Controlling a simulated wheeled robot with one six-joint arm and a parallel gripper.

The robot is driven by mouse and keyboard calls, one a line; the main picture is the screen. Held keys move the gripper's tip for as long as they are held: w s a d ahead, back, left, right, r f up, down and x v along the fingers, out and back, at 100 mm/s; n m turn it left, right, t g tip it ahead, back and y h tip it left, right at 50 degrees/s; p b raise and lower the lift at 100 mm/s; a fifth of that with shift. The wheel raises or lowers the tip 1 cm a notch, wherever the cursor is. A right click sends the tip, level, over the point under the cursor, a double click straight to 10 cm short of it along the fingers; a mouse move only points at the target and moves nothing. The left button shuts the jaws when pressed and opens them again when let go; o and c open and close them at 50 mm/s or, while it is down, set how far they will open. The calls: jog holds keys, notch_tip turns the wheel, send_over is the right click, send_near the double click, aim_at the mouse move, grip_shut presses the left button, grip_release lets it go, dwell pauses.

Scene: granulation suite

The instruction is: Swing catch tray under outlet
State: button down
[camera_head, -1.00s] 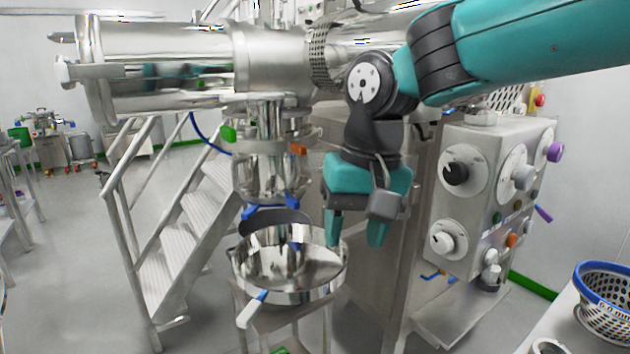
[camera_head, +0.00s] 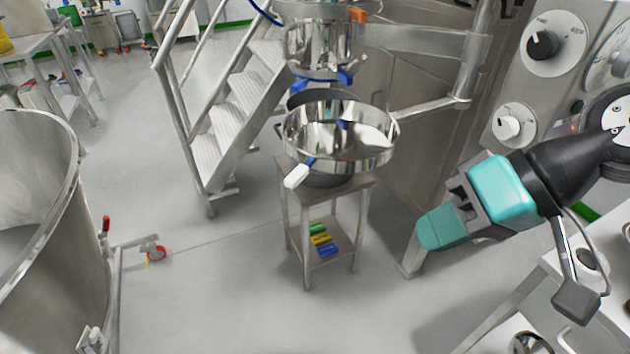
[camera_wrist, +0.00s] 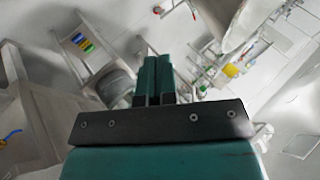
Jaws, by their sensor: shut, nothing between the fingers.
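The catch tray (camera_head: 375,152) is a shiny round steel pan on a small stand (camera_head: 362,194), with a white-and-blue handle (camera_head: 299,173) at its front left. The outlet (camera_head: 322,45) is a steel cylinder with blue clamps, above and slightly left of the tray in the head view. I cannot tell whether the tray is directly under it. A dark curved piece (camera_head: 318,95) shows behind the tray's rim. My gripper (camera_head: 440,230) is shut and empty, right of the stand and apart from tray and handle. Its closed fingers also show in the wrist view (camera_wrist: 154,72).
A steel staircase (camera_head: 225,130) stands left of the outlet. A large steel vessel (camera_head: 65,215) is at the left edge. A control panel (camera_head: 560,90) and a white bench (camera_head: 525,290) are at right. Floor in front of the stand is clear.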

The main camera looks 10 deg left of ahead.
jog(key=w+a+f+m+y+b, duration=0.1)
jog(key=w+a+f+m+y, duration=0.3)
jog(key=w, duration=0.1)
jog(key=m+t+y+b, duration=0.1)
jog(key=m+t+y, duration=0.1)
jog(key=m+t, duration=0.35)
send_near(298, 184)
jog(key=shift+g+h, duration=0.3)
jog(key=shift+g, duration=0.05)
jog(key=p+x, duration=0.4)
jog(key=x, duration=0.3)
jog(key=shift+w+a+r+p, duration=0.15)
jog(key=shift+p, duration=0.2)
jog(key=shift+w+a, duration=0.1)
